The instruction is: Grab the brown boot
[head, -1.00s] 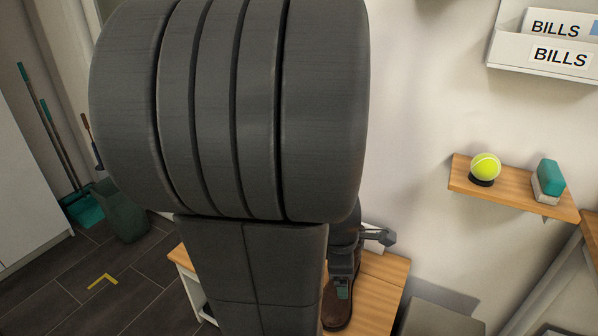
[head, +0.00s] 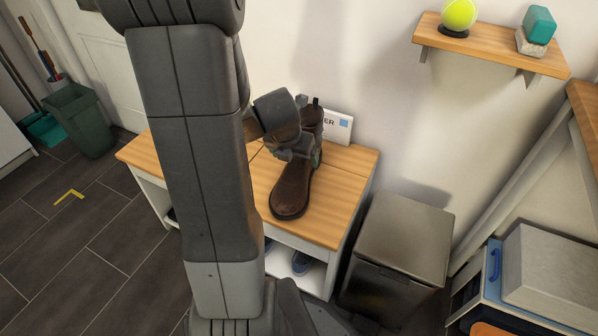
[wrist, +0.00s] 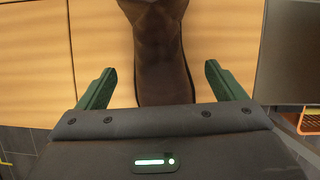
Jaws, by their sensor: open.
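The brown boot (head: 291,188) stands on the wooden bench (head: 342,186), its toe towards the camera and its shaft partly hidden by my gripper (head: 298,153). In the wrist view the boot (wrist: 160,50) runs down between the two green fingers of my gripper (wrist: 159,69). The fingers are apart, with a gap on each side of the boot. I cannot tell how far above or around it they reach.
A white sign (head: 339,127) stands behind the boot. A grey metal bin (head: 405,243) is right of the bench. A wall shelf (head: 490,44) holds a tennis ball (head: 459,15) and a teal-and-white block (head: 537,28). Shoes (head: 302,263) lie under the bench. A green bin (head: 80,119) stands left.

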